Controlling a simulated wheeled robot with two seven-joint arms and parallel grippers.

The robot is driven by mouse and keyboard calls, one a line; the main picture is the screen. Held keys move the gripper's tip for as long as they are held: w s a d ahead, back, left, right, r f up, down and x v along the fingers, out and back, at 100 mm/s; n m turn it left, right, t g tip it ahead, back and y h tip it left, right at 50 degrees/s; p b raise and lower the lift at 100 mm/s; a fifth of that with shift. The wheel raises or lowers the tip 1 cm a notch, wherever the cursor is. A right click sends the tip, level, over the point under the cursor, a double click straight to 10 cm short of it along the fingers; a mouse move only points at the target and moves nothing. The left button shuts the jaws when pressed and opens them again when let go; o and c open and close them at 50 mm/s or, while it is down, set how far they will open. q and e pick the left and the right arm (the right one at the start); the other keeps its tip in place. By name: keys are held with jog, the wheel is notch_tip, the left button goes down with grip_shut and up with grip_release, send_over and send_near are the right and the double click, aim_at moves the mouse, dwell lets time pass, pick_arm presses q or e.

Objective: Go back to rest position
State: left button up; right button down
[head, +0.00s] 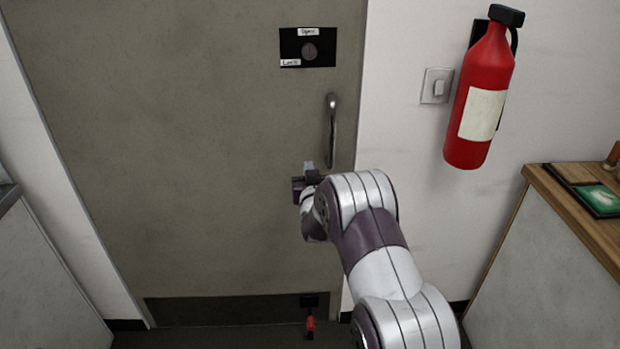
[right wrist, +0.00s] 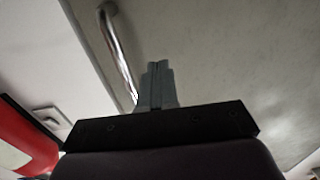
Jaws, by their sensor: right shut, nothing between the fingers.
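My right gripper (head: 309,167) is in front of the grey door (head: 180,130), just below and left of the metal door handle (head: 332,130). In the right wrist view its fingers (right wrist: 156,85) are together with nothing between them. The handle (right wrist: 118,50) shows there to the left of the fingers, and I see no grip on it. My right arm reaches in from the bottom right of the head view. My left gripper is not in view.
A red fire extinguisher (head: 480,100) hangs on the wall right of the door, beside a light switch (head: 436,86). A wooden counter (head: 575,210) stands at the right. A black lock plate (head: 308,47) sits above the handle. A red-tipped stop (head: 310,323) is at the door's foot.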

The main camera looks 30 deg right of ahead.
jog(key=s+a+f+n+g+y+p, duration=0.1)
jog(key=s+a+f+g+y, duration=0.15)
jog(key=s+f+g, duration=0.2)
jog(key=s+a+f+g+y, duration=0.2)
jog(key=s+a+f+g, duration=0.1)
jog(key=s+f, duration=0.3)
jog(key=s+a+r+n+g+p, duration=0.1)
jog(key=s+a+r+g+p, duration=0.1)
jog(key=s, duration=0.6)
jog(key=s+a+r+n+g+y+p, duration=0.1)
jog(key=s+a+r+g+p, duration=0.1)
jog(key=s+a+r, duration=0.3)
jog(key=s+a+r+n+g+y+p, duration=0.1)
jog(key=s+a+r+g+p, duration=0.2)
jog(key=s, duration=0.9)
jog(key=shift+s+a+r+g, duration=0.15)
jog(key=shift+a+r+g, duration=0.25)
jog(key=shift+a, duration=0.75)
